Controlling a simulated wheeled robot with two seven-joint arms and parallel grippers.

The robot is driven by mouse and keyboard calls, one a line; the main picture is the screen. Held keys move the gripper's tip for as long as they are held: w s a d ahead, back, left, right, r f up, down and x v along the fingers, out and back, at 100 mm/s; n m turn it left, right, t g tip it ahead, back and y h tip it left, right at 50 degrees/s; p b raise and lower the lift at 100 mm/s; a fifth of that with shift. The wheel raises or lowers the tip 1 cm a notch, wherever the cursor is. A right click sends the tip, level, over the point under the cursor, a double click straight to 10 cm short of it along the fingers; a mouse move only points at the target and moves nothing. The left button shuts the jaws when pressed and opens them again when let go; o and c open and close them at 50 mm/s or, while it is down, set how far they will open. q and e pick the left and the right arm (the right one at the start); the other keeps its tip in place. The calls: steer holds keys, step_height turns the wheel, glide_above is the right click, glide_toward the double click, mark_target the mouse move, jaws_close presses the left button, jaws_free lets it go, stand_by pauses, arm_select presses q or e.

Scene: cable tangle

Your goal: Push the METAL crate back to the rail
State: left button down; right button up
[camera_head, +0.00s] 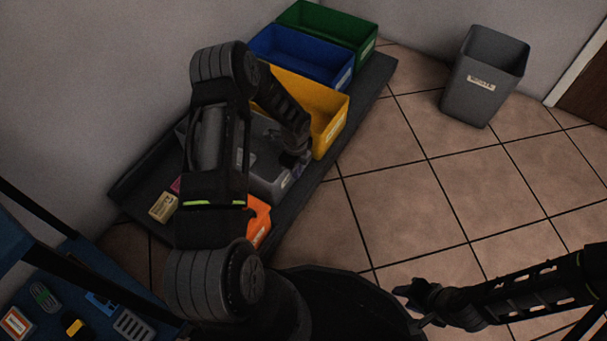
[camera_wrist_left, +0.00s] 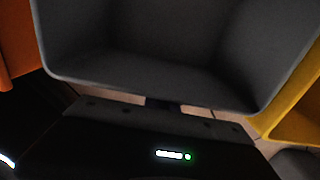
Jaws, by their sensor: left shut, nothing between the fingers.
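The grey crate (camera_head: 268,182), which I take as the METAL crate, stands on a dark low shelf (camera_head: 376,76) between the yellow crate (camera_head: 318,97) and the orange crate (camera_head: 258,222). My left arm hides much of it in the head view. My left gripper (camera_head: 294,162) is shut and empty at the grey crate's front side. In the left wrist view the grey crate (camera_wrist_left: 160,84) fills the top, with the fingertips (camera_wrist_left: 165,103) right at its near rim; I cannot tell whether they touch. My right gripper (camera_head: 418,294) is low over the floor, its jaws unclear.
A blue crate (camera_head: 300,57) and a green crate (camera_head: 330,31) stand further along the shelf. A small yellowish box (camera_head: 163,207) lies at its near end. A grey waste bin (camera_head: 486,76) stands on the tiles. The floor (camera_head: 420,185) between is clear.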

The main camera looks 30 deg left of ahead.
arm_select(q)
steer(key=a, duration=0.6)
steer(key=shift+s+a+b, duration=0.1)
steer(key=shift+a+b, duration=0.2)
arm_select(e)
steer(key=shift+w+f, duration=0.1)
steer(key=shift+f, duration=0.3)
arm_select(q)
steer(key=shift+d, duration=0.15)
